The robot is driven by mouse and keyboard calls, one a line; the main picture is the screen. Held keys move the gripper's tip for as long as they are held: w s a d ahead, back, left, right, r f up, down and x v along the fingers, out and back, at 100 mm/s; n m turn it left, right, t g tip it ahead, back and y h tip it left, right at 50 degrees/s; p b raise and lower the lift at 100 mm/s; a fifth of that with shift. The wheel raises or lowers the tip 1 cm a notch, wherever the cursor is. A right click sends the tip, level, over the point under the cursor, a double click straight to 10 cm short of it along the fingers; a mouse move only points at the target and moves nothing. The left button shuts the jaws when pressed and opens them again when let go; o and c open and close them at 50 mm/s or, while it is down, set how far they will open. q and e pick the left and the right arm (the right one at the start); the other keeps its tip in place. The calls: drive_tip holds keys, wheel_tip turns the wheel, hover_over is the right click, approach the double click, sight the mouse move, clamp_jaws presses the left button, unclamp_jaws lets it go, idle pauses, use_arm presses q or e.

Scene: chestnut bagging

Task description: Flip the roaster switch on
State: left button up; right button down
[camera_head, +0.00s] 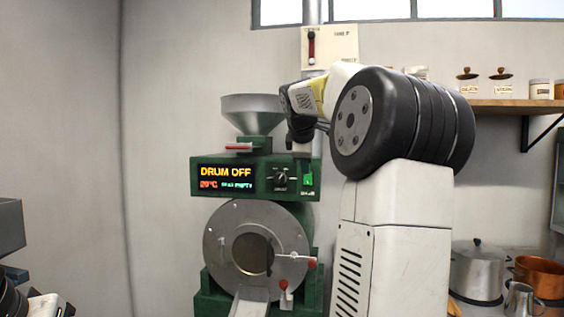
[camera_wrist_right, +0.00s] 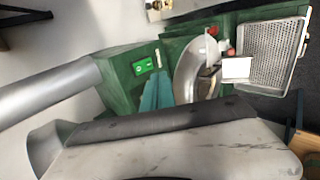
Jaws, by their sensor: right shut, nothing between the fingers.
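The green roaster (camera_head: 255,178) stands against the wall, its display reading "DRUM OFF". A small green switch (camera_head: 308,180) sits at the right end of its control panel, beside a black dial. In the right wrist view the lit green switch (camera_wrist_right: 145,67) shows on the green housing. My right gripper (camera_head: 301,140) reaches over the roaster's top from the right, above the switch. It is shut and empty; its teal fingertips (camera_wrist_right: 157,92) appear just below the switch in the wrist view. I cannot tell whether they touch the housing. My left gripper's fingers are out of view.
A metal hopper (camera_head: 252,112) tops the roaster, with the round drum front (camera_head: 257,255) below. A wall panel (camera_head: 330,46) with a red-marked slider hangs above. Pots (camera_head: 477,270) stand lower right; a shelf (camera_head: 515,106) with jars is above. The left wall area is clear.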

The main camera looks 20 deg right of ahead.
sight(308, 176)
drive_tip(key=x, duration=0.5)
drive_tip(key=w+r+x, duration=0.1)
drive_tip(key=x, duration=0.1)
drive_tip(key=shift+w+d+f, duration=0.15)
drive_tip(key=shift+d, duration=0.25)
drive_tip(key=shift+w+d, duration=0.35)
drive_tip(key=shift+w, duration=0.15)
drive_tip(key=shift+w+d+f, duration=0.1)
drive_tip(key=shift+w+f, duration=0.05)
drive_tip(key=shift+w+r, duration=0.1)
drive_tip(key=shift+r, duration=0.95)
